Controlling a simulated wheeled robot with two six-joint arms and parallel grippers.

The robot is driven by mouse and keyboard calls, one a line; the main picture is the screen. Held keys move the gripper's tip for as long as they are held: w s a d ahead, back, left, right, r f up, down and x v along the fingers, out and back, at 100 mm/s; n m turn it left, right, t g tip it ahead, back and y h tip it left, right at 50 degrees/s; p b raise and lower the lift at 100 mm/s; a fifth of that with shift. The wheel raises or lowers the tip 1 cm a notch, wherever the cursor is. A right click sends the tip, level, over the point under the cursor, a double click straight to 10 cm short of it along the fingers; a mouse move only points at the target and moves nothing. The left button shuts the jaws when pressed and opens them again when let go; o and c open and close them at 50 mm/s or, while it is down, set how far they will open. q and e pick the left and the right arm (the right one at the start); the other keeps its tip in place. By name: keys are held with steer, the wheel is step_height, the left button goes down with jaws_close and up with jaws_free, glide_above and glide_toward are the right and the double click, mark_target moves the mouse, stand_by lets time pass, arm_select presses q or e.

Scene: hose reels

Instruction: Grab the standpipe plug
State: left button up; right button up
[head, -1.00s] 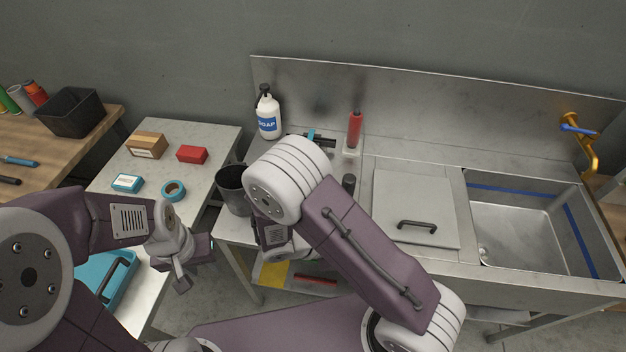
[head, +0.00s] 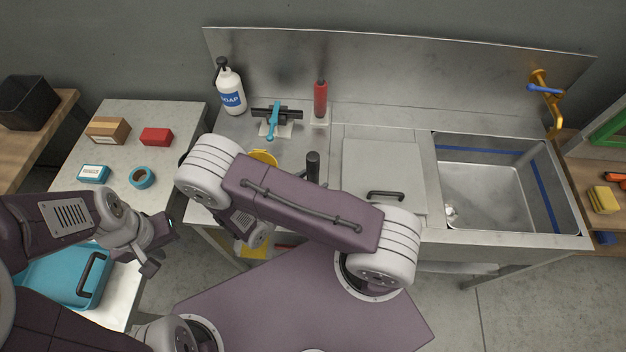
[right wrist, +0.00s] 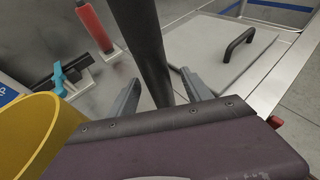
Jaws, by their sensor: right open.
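A dark upright cylinder (head: 313,166), which I take to be the standpipe plug, stands on the steel counter left of the grey lid. My right forearm hides its lower part in the head view. In the right wrist view the dark cylinder (right wrist: 143,45) rises between the two fingers of my right gripper (right wrist: 158,97), which is open. Whether either finger touches it I cannot tell; its lower end is hidden behind the gripper body. My left gripper (head: 160,247) hangs by the left table, well away from the cylinder; its jaw gap is unclear.
A yellow round object (right wrist: 35,130) is close left of my right gripper. The lid (head: 385,170) and sink (head: 485,200) are to the right.

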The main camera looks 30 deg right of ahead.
mark_target(318, 175)
steer(key=p+x, duration=0.1)
steer(key=x, duration=0.3)
steer(key=shift+w+d, duration=0.15)
steer(key=shift+w, duration=0.05)
steer(key=shift+r, duration=0.1)
jaws_close()
